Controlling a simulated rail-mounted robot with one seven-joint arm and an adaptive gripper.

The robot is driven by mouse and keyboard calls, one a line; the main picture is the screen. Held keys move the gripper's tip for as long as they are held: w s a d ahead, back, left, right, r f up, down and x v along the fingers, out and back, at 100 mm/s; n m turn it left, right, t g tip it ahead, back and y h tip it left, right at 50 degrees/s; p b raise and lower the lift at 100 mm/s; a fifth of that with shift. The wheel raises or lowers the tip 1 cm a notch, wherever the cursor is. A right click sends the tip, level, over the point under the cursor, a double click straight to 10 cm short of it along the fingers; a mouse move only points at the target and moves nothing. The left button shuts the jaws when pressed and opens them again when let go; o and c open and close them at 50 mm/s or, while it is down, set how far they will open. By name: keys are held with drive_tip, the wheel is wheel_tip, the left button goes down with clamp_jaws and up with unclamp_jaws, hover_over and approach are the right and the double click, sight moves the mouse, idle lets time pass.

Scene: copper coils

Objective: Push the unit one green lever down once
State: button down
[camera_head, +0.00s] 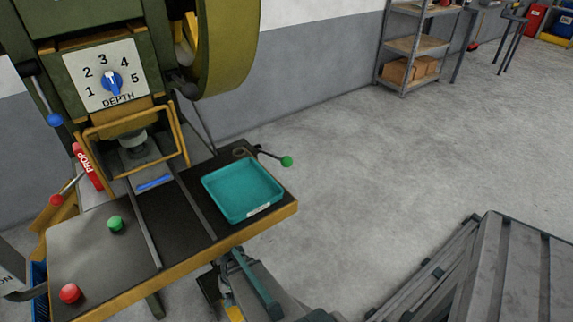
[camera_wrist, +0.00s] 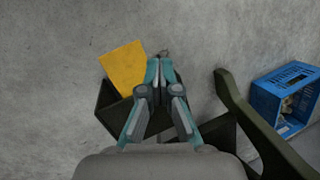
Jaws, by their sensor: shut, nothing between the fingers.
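A green ball-tipped lever (camera_head: 287,161) sticks out from the right rear of the press table in the head view, its thin dark rod running from the table's back right corner. The lever is not in the wrist view. My gripper (camera_wrist: 159,65) has teal fingers and is shut and empty in the wrist view, over the floor area. In the head view, my arm's teal and grey parts show below the table's front edge, apart from the lever; the fingertips are hard to make out there.
The table (camera_head: 180,255) holds a teal tray (camera_head: 278,197), a green button (camera_head: 115,223) and a red button (camera_head: 69,293). A depth dial (camera_head: 111,83) is above. A blue crate (camera_wrist: 285,95) and a yellow panel (camera_wrist: 124,68) lie near my gripper.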

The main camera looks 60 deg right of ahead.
drive_tip(key=w+d+m+t+h+b, duration=0.1)
drive_tip(key=w+d+m+t+b, duration=0.2)
drive_tip(key=d, duration=0.7)
drive_tip(key=w+d+m+t+b, duration=0.2)
drive_tip(key=w+d+b, duration=0.15)
drive_tip(key=d, duration=0.65)
drive_tip(key=s+d+r+m+t+h+b, duration=0.1)
drive_tip(key=d+r+m+t+h+b, duration=0.15)
drive_tip(key=d, duration=0.75)
drive_tip(key=s+d+r+m+t+h+b, duration=0.1)
drive_tip(key=d+r, duration=0.2)
drive_tip(key=d, duration=0.7)
drive_tip(key=s+d+r+m+h+p, duration=0.15)
drive_tip(key=d+r+p, duration=0.25)
drive_tip(key=r+p, duration=0.65)
drive_tip(key=s+d+r+m+t+p, duration=0.15)
drive_tip(key=d+r+m+p, duration=0.35)
drive_tip(key=r, duration=1)
drive_tip(key=s+d+r+p, duration=0.3)
drive_tip(key=r+p, duration=0.6)
drive_tip(key=r, duration=0.4)
drive_tip(key=w+a+r+n+g+y+p, duration=0.1)
drive_tip(key=w+a+r+n+g+p, duration=0.3)
drive_tip(key=a+r+n+p, duration=0.6)
drive_tip(key=w+a+r+p, duration=0.1)
drive_tip(key=a+p, duration=0.1)
drive_tip(key=a, duration=0.1)
drive_tip(key=shift+w+a+r+g, duration=0.2)
drive_tip(key=shift+a+r+g, duration=0.1)
drive_tip(key=shift+a, duration=0.05)
